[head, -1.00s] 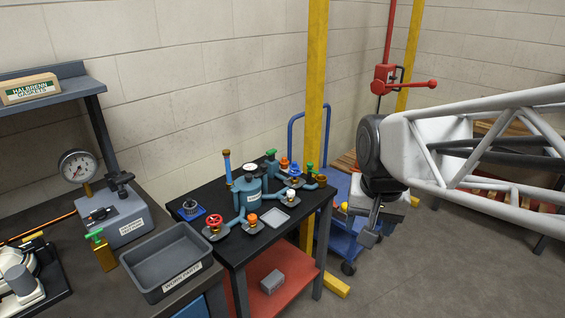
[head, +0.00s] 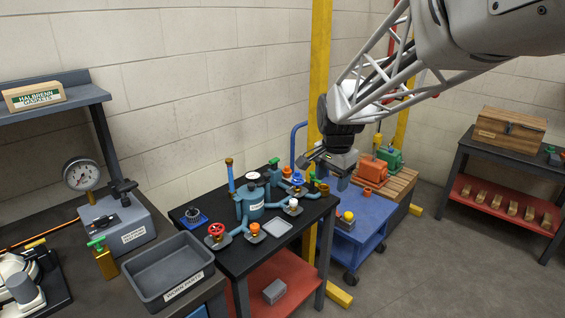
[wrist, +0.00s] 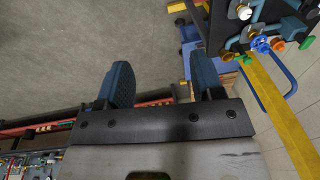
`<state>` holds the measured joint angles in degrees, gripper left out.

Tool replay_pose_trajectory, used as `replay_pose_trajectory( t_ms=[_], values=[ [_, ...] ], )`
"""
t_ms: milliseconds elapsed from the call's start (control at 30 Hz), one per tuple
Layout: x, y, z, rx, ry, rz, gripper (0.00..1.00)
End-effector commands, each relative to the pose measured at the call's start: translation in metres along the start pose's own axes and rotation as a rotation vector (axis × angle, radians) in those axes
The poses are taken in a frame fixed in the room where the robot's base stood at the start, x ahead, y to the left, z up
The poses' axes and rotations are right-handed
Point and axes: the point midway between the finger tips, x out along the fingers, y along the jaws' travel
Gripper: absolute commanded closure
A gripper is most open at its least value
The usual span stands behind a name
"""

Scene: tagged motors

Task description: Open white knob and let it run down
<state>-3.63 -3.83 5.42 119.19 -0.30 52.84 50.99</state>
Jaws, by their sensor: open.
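The white knob (head: 293,204) sits on a small grey pad at the right side of the blue vessel (head: 251,200), on the black table. In the wrist view the white knob (wrist: 243,12) is near the top right edge. My gripper (head: 325,167) is open and empty, up and to the right of the white knob in the head view and clear of it. In the wrist view my gripper (wrist: 163,72) shows two blue fingers spread apart over bare floor.
A red handwheel (head: 216,230), an orange knob (head: 254,228) and a blue knob (head: 297,179) sit on other branches around the vessel. A yellow post (head: 320,90) rises behind the table. A blue cart (head: 352,225) stands right.

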Motion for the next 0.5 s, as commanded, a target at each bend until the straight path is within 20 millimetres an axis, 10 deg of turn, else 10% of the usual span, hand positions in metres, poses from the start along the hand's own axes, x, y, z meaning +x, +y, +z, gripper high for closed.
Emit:
replay_pose_trajectory(
  t_ms=[500],
  values=[
    [0.065,-0.098,-0.054,0.283,-0.026,0.036,0.39]
  ],
)
